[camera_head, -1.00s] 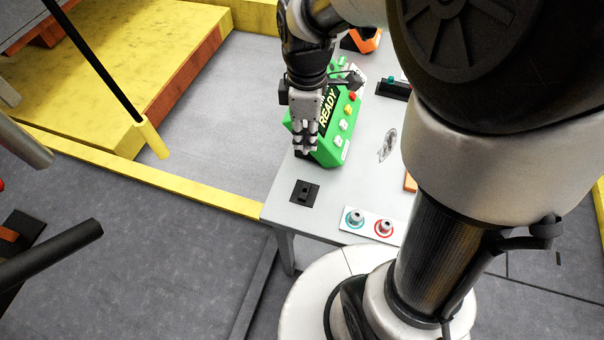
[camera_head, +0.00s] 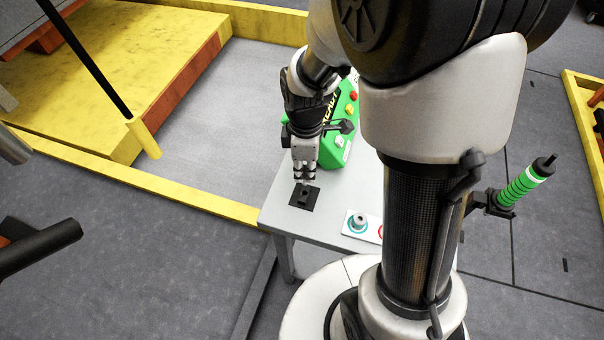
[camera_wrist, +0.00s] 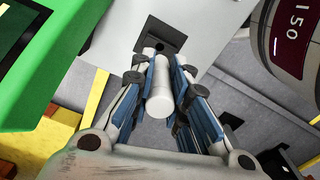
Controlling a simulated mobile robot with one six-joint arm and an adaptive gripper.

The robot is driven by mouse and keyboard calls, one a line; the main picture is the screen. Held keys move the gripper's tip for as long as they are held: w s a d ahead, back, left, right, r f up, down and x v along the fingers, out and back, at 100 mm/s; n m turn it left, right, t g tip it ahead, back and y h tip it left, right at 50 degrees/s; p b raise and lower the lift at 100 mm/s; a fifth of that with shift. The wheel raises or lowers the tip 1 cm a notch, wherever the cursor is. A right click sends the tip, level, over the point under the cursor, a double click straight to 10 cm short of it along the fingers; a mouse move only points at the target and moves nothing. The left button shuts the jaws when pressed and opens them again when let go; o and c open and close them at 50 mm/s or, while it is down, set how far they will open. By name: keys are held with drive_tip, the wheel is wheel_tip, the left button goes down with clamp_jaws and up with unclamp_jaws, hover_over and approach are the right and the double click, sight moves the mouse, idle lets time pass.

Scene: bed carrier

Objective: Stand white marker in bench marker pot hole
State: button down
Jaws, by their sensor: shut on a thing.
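My gripper (camera_head: 304,178) is shut on the white marker (camera_wrist: 160,100), which lies between the blue-lined fingers in the wrist view. In that view the marker points away from my gripper (camera_wrist: 160,75) toward the black marker pot (camera_wrist: 163,36). The pot, a small black block on a square black base (camera_head: 304,197), sits near the bench's front left corner. My gripper is just above and behind the pot in the head view. The marker's far end appears close to the pot; I cannot tell whether it touches or enters the hole. The marker is largely hidden in the head view.
The green box (camera_head: 336,148) stands on the bench (camera_head: 285,215) close behind my gripper. A white plate with round fittings (camera_head: 358,224) lies to the right of the pot. A yellow rail (camera_head: 190,186) runs on the floor left of the bench.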

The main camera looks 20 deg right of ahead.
sight(305, 183)
drive_tip(key=shift+f+b, duration=0.75)
drive_tip(key=shift+f, duration=2.2)
drive_tip(key=shift+f, duration=0.1)
drive_tip(key=shift+f, duration=0.2)
drive_tip(key=c, duration=1.6)
unclamp_jaws()
drive_tip(key=shift+o, duration=0.2)
drive_tip(key=r+p, duration=0.3)
drive_tip(key=r, duration=0.6)
drive_tip(key=r+p, duration=0.3)
drive_tip(key=r, duration=0.5)
drive_tip(key=shift+d+r, duration=0.2)
drive_tip(key=shift+r, duration=0.15)
drive_tip(key=s+r+m+t, duration=0.4)
drive_tip(key=s+r+m, duration=0.8)
drive_tip(key=s, duration=0.3)
drive_tip(key=shift+a+m+t, duration=0.15)
drive_tip(key=shift+m+t, duration=0.15)
drive_tip(key=shift+m, duration=0.6)
